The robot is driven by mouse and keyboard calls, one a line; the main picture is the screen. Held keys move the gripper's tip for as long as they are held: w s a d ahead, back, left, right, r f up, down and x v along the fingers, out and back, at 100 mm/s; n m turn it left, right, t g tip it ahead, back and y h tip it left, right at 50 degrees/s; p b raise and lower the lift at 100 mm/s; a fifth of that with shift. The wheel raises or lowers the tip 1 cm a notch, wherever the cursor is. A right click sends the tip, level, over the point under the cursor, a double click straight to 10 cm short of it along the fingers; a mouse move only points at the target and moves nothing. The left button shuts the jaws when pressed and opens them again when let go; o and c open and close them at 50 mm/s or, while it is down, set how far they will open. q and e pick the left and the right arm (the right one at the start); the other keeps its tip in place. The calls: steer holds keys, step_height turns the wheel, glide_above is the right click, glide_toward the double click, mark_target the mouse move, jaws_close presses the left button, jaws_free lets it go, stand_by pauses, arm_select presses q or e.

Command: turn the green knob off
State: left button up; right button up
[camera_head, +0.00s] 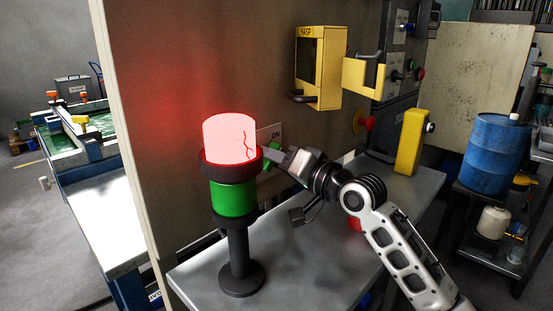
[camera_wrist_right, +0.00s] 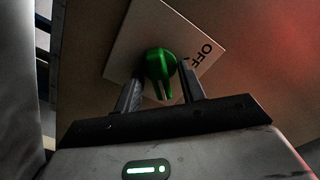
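The green knob (camera_wrist_right: 160,62) sits on a pale square plate (camera_wrist_right: 130,45) marked OFF at its right side in the right wrist view. My right gripper (camera_wrist_right: 160,78) has its fingers apart, one on each side of the knob, with gaps visible. In the head view the green knob (camera_head: 271,156) shows partly, behind the lamp and beside my right gripper (camera_head: 279,153). An ON label shows on the plate (camera_head: 275,132) there. My left gripper is not in view.
A signal lamp (camera_head: 230,139), glowing red on top with a green lower section, stands on the grey table (camera_head: 310,262) left of my right gripper. A yellow HASP box (camera_head: 319,67) is on the wall panel. A yellow post (camera_head: 410,141) stands at the table's back right.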

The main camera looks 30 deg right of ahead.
jaws_close()
